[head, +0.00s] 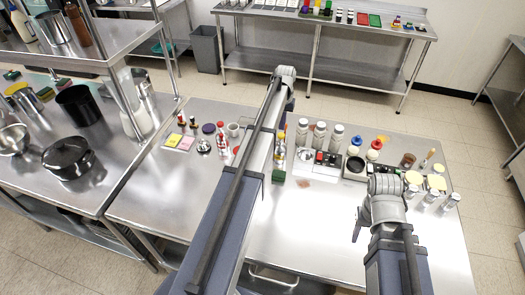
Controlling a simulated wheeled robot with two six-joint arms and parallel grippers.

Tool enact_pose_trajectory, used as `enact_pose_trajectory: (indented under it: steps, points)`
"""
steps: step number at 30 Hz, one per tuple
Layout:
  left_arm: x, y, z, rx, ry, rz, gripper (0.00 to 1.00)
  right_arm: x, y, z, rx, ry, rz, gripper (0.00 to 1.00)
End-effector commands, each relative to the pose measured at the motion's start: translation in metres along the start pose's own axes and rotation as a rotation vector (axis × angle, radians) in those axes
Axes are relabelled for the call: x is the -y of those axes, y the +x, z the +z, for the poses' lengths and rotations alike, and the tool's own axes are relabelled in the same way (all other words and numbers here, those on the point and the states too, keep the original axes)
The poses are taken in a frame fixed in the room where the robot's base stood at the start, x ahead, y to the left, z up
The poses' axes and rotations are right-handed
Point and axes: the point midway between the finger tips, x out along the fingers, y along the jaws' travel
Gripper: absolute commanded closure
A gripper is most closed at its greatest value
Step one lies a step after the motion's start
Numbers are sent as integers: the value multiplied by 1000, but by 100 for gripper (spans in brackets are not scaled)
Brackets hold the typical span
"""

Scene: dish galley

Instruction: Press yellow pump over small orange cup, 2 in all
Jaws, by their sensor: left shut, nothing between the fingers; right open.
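Neither gripper visibly touches these items.
Several grey-topped shakers (336,137) and a dark-trimmed tray row (326,159) stand along the table's back. Silver cans (431,196) stand at the right. Pink and yellow pads (179,141) lie at the left. The table's front middle (300,235) is clear.

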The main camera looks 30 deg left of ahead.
Motion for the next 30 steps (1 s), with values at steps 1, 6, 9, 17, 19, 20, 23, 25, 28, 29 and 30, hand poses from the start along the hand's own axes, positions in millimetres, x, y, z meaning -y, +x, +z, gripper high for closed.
enact_pose_trajectory:
  steps: [1,6,9,17,19,20,23,25,28,29,30]
  points:
    - [0,-10,0,0,0,0,100,-1,-10,1,0,0,0,50]
    - [0,-27,0,0,0,0,100,-3,-27,2,0,0,0,50]
    - [0,-36,0,0,0,0,100,-4,-36,2,0,0,0,50]
    - [0,-50,0,0,0,0,100,-5,-50,3,0,0,0,50]
    - [0,-49,0,0,0,0,100,-5,-48,3,0,0,0,50]
    - [0,-48,0,0,0,0,100,-5,-48,3,0,0,0,50]
    - [0,-48,0,0,0,0,100,-5,-48,3,0,0,0,50]
    - [0,-48,0,0,0,0,100,-5,-48,3,0,0,0,50]
    - [0,-48,0,0,0,0,100,-5,-48,3,0,0,0,50]
    - [0,-48,0,0,0,0,100,-5,-48,3,0,0,0,50]
    - [0,-48,0,0,0,0,100,-4,-48,3,0,2,0,50]
